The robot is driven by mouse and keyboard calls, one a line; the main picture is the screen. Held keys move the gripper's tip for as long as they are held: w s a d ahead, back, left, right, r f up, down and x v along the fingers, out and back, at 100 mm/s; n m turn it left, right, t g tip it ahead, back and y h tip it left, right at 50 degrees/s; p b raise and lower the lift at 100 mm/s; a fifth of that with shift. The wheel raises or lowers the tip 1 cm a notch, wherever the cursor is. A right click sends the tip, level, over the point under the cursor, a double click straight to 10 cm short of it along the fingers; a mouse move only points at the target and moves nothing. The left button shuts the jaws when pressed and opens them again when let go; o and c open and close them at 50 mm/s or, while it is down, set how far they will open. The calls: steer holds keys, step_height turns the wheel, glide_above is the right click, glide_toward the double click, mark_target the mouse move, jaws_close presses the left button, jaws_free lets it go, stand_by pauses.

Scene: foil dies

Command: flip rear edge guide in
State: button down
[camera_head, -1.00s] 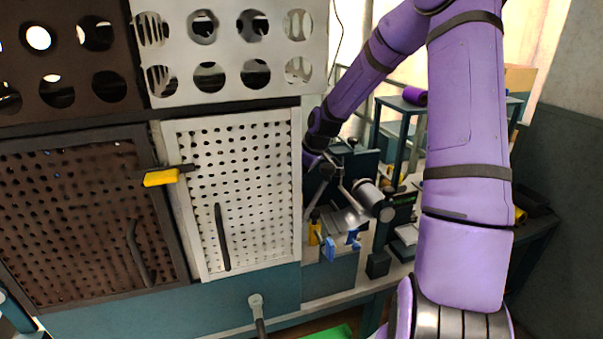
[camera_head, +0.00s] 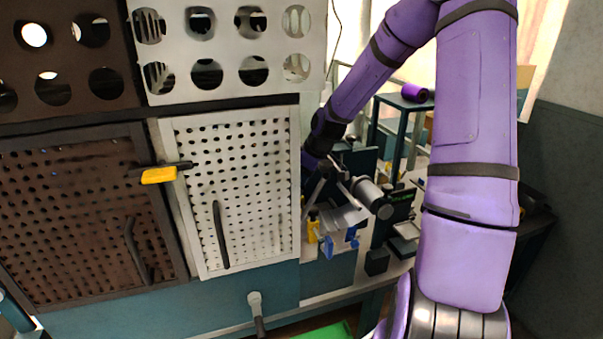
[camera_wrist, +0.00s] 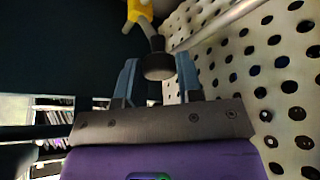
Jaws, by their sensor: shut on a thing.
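In the wrist view, my gripper (camera_wrist: 157,78) has two blue fingers on either side of a dark round knob (camera_wrist: 158,64), shut on it. A grey rod runs from the knob up to a yellow part (camera_wrist: 139,11) at the top edge, which looks like the rear edge guide; the frame cuts off the rest. In the head view, a yellow guide part (camera_head: 313,230) and blue parts (camera_head: 328,247) sit at the machine's working area, right of the white perforated door. My gripper's fingers cannot be made out there.
The white perforated door (camera_head: 262,215) stands close beside my gripper, on the right in the wrist view (camera_wrist: 290,75). A grey cylinder (camera_head: 372,196) is just right of the working area. A yellow-and-black handle (camera_head: 160,175) sticks out between the doors.

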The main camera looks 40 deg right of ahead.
steer(key=shift+s, duration=0.15)
steer(key=c, duration=0.8)
jaws_free()
steer(key=shift+s, duration=0.1)
steer(key=shift+r, duration=0.1)
steer(key=v, duration=1)
steer(key=shift+s+r, duration=0.1)
steer(key=shift+r, duration=0.2)
